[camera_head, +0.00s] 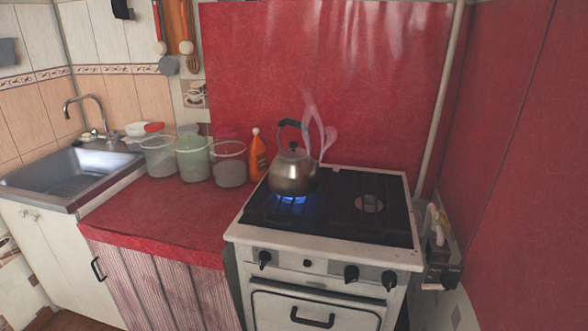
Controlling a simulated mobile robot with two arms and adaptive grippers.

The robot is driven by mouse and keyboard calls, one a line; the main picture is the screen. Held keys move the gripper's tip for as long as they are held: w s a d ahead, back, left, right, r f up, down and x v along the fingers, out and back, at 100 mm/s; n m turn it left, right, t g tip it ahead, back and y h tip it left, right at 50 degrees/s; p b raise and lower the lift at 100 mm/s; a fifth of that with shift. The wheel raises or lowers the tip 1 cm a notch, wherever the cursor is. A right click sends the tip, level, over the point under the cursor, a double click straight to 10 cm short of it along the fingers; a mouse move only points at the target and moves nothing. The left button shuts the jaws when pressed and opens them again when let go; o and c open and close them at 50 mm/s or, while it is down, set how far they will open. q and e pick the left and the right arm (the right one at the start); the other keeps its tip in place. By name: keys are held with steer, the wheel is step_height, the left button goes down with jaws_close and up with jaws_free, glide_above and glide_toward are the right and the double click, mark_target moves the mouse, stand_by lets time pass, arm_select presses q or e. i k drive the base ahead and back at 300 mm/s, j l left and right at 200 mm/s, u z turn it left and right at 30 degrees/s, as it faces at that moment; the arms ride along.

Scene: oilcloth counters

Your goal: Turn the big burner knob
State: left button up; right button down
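The white stove (325,257) stands at the centre right. Its front panel has a black knob at the left (265,259) and two black knobs at the right, one inner (351,273) and one outer (389,280). I cannot tell which one is for the big burner. A small dark round part (307,263) sits between them. A steel kettle (293,174) stands over the left burner, where a blue flame (291,201) burns. The right burner (369,203) shows no flame and has nothing on it. Neither of my grippers is in view.
Left of the stove, a red counter (165,212) holds several clear containers (193,157) and an orange bottle (257,155). A sink (70,172) is farther left. An oven handle (312,320) sits below the knobs.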

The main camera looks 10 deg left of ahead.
mark_target(351, 272)
steer(key=k+j, duration=0.25)
steer(key=k, duration=0.2)
steer(key=k+j, duration=0.25)
steer(key=k, duration=0.2)
